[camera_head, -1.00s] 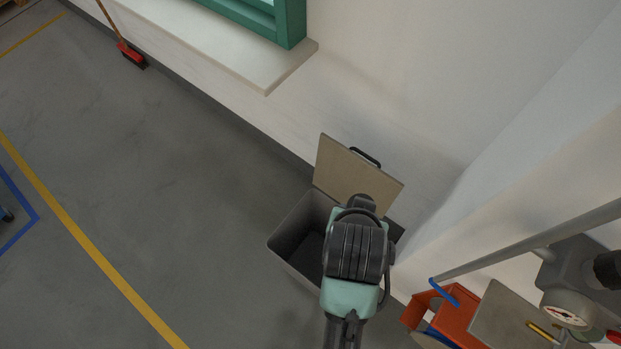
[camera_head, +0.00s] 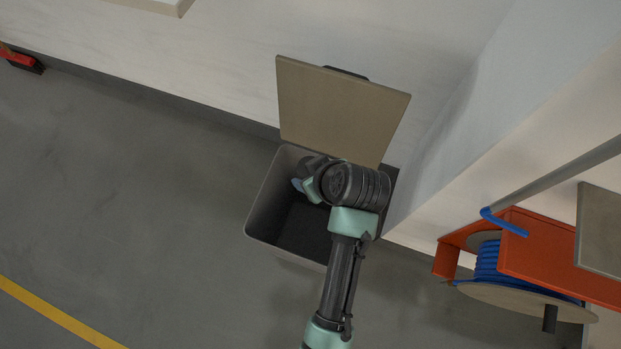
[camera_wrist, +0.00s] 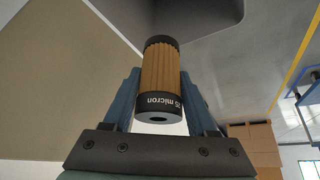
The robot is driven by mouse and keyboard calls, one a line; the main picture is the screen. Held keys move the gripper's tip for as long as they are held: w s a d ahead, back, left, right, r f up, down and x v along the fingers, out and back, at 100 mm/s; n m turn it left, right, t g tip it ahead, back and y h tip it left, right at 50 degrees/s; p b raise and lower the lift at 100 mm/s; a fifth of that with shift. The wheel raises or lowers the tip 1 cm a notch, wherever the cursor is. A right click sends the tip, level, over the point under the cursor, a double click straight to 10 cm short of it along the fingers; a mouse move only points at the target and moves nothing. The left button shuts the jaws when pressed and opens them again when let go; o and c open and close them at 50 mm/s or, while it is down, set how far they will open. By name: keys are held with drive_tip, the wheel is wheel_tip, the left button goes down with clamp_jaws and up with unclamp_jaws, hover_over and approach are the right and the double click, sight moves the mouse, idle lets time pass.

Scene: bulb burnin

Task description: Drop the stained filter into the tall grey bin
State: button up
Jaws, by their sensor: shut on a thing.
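The tall grey bin (camera_head: 262,202) stands open against the wall, its beige lid (camera_head: 335,105) tipped up at the back. My gripper (camera_head: 298,185) is over the bin's opening near its back left, partly hidden by my wrist. In the wrist view my gripper (camera_wrist: 159,78) is shut on the filter (camera_wrist: 160,66), a pleated brown cylinder with black end caps and "micron" printed on one. Stains cannot be made out clearly. The filter is hidden in the head view. The lid (camera_wrist: 60,75) fills the left of the wrist view.
An orange hose reel stand (camera_head: 545,255) with blue hose (camera_head: 487,265) is right of the bin, below a grey pipe (camera_head: 570,172). The white wall is close behind the bin. Open floor (camera_head: 130,200) lies to the left.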

wheel_tip(320, 180, down, 13)
drive_tip(key=w+d+n+b, duration=0.1)
drive_tip(key=b, duration=1)
drive_tip(key=shift+w+d+f+n+g+y+b, duration=0.15)
drive_tip(key=shift+n+g+y+b, duration=0.15)
drive_tip(key=shift+n+y+b, duration=0.1)
drive_tip(key=o, duration=1.5)
drive_tip(key=shift+c, duration=0.2)
drive_tip(key=p+v, duration=0.4)
drive_tip(key=v, duration=0.9)
drive_tip(key=shift+p, duration=0.3)
